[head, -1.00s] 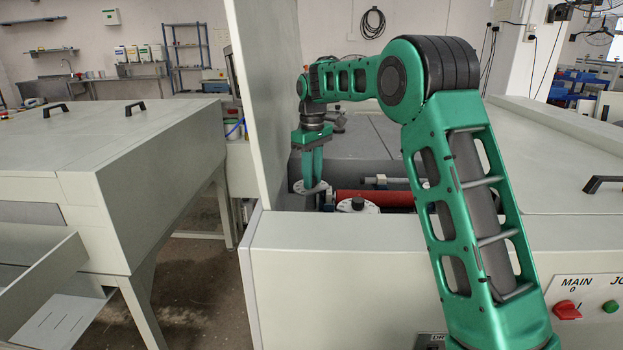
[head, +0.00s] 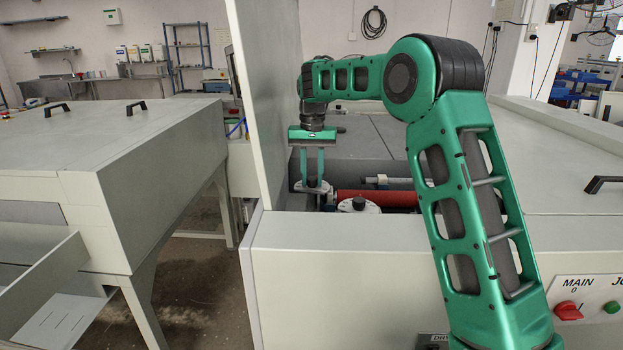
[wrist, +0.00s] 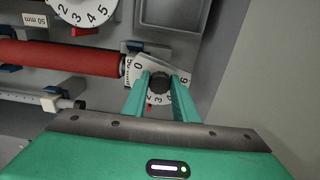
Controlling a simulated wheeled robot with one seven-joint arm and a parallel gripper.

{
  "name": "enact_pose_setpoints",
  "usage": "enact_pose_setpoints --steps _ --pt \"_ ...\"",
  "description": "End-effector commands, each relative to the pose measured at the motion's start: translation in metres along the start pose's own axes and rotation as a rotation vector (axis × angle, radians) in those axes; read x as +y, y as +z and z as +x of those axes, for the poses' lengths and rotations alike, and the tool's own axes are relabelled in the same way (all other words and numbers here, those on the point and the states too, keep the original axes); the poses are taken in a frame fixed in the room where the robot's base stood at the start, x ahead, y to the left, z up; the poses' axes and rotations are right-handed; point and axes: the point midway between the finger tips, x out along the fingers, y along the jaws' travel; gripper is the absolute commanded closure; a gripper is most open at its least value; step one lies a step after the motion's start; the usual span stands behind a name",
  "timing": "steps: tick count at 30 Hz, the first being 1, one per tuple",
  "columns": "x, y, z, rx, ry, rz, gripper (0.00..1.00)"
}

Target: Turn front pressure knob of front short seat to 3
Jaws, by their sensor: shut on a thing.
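My gripper (head: 314,186) points down into the open bay of the machine. In the wrist view its green fingers (wrist: 161,82) are shut on a dark round knob (wrist: 160,84), one finger on each side. The knob sits on a white numbered dial (wrist: 182,76), partly covered by the fingers. A 0, 2, 3 and 6 are readable, and a small red mark shows at the dial's lower edge, near the 2 and 3. I cannot tell the exact setting. In the head view the dial (head: 299,187) shows beneath the fingertips.
A second white dial with a black knob (head: 358,204) stands nearer the front; its numbers show in the wrist view (wrist: 88,14). A red roller (head: 390,198) lies beside the dials. An upright panel (head: 262,90) stands close left of my gripper.

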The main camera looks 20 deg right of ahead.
Motion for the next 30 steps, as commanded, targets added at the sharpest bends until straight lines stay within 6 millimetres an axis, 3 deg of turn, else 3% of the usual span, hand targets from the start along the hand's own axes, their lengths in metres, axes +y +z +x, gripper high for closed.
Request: enact_pose_setpoints --steps 13,30 --pt "-0.0019 -0.0033 -0.0034 0.012 -0.006 0.234 0.97" --pt "-0.0030 -0.0029 -0.0033 0.012 -0.006 0.269 0.97"
